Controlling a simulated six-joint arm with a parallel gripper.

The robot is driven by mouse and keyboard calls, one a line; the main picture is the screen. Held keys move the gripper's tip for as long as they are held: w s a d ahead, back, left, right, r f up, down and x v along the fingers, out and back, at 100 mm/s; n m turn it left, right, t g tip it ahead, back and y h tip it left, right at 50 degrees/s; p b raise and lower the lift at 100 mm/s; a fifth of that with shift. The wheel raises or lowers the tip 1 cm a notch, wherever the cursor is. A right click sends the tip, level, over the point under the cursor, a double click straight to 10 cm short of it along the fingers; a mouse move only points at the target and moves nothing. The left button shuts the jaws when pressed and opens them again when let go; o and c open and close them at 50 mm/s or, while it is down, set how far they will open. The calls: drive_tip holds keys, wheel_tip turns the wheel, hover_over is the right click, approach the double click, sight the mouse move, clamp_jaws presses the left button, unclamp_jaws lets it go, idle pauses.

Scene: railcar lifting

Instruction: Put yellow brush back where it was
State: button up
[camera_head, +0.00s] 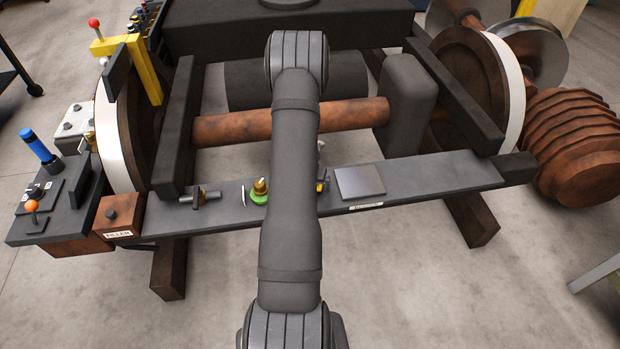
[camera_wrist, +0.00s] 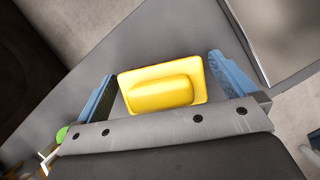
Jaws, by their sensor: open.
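The yellow brush (camera_wrist: 160,88) lies on the dark grey shelf, a block with a raised rounded grip, seen in the wrist view. My gripper (camera_wrist: 162,66) is open, with one blue finger on each side of the brush. A small gap shows between the brush and each finger. In the head view my arm hides most of this spot. Only a small yellow bit (camera_head: 322,186) shows at the arm's right edge, and I cannot tell if it is the brush.
The grey shelf (camera_head: 430,178) runs across the front of the wheelset. A flat metal plate (camera_head: 360,181) lies right of my arm. A green round item with a brass top (camera_head: 259,191) and a dark metal fitting (camera_head: 200,196) stand left of it. A rusty axle (camera_head: 350,113) lies behind.

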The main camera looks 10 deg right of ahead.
drive_tip(key=shift+r, duration=0.1)
drive_tip(key=v, duration=1.2)
drive_tip(key=x, duration=1.2)
idle(0.7)
